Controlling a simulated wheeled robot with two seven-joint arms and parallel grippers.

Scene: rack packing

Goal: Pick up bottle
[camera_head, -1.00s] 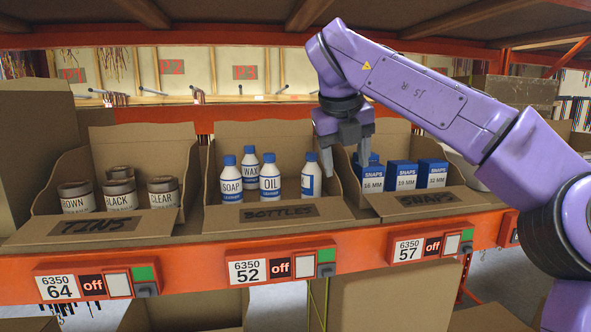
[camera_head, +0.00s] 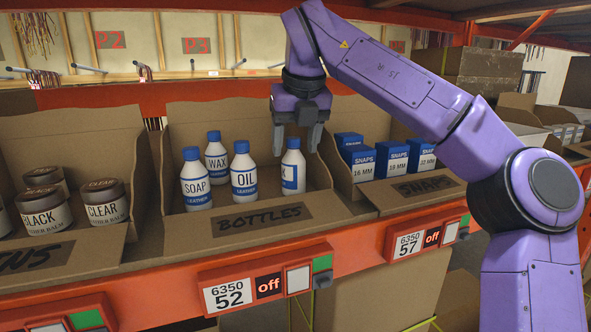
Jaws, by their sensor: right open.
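Several white bottles with blue caps stand upright in the cardboard bin marked BOTTLES (camera_head: 185,222). They are the SOAP bottle (camera_head: 196,185), the WAX bottle (camera_head: 216,160), the OIL bottle (camera_head: 244,178) and a rightmost bottle (camera_head: 293,172) with its label turned partly away. My right gripper (camera_head: 297,140) points down at the rightmost bottle, its fingers apart on either side of the cap region. Whether the fingers touch the bottle cannot be told. My left gripper is not in view.
A bin of tins (camera_head: 45,210) stands to the left, and a bin with blue-and-white SNAPS boxes (camera_head: 360,162) to the right. Cardboard side walls separate the bins. An orange shelf beam (camera_head: 160,283) with label units runs along the front.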

